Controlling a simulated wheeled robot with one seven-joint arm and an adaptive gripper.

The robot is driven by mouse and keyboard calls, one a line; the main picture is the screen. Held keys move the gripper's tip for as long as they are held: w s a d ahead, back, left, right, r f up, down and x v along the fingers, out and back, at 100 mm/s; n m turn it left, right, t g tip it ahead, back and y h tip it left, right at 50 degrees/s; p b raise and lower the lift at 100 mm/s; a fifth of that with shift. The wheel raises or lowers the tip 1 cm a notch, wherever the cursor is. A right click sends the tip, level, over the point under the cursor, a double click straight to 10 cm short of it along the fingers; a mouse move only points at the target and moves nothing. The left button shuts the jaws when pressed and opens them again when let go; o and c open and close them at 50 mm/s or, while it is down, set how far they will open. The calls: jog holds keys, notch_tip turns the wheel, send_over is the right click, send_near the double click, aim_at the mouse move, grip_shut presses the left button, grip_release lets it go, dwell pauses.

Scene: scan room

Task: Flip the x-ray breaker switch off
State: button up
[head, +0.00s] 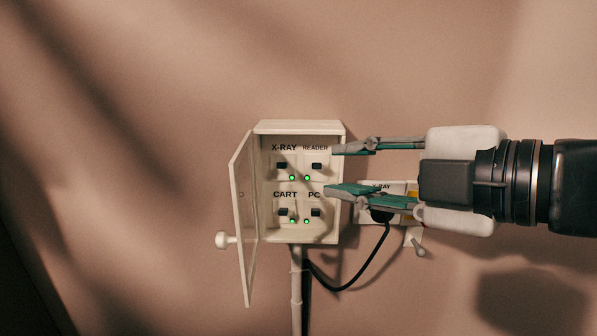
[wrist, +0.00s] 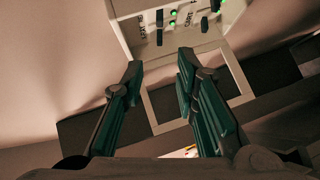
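The breaker box (head: 300,127) is on the wall in the head view. The x-ray switch (head: 281,166) is a small black lever at its upper left, under the X-RAY label; a green light (head: 292,178) glows beside it. My gripper (head: 331,170) is to the right, fingers spread and pointing left, with nothing between them. Its tips overlap the box's right edge in this view, to the right of the x-ray switch and apart from it. In the wrist view my gripper (wrist: 161,62) is also open, below the box with its black switches.
The box door (head: 243,220) stands open on the left, with a round knob (head: 223,240). The READER (head: 316,166), CART (head: 283,212) and PC (head: 315,212) switches are close by, with green lights. A wall outlet marked X-RAY (head: 367,188) with a black cord (head: 352,285) is partly behind my gripper.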

aim_at(285, 166)
jog(key=b+x, duration=0.3)
jog(key=x, duration=0.7)
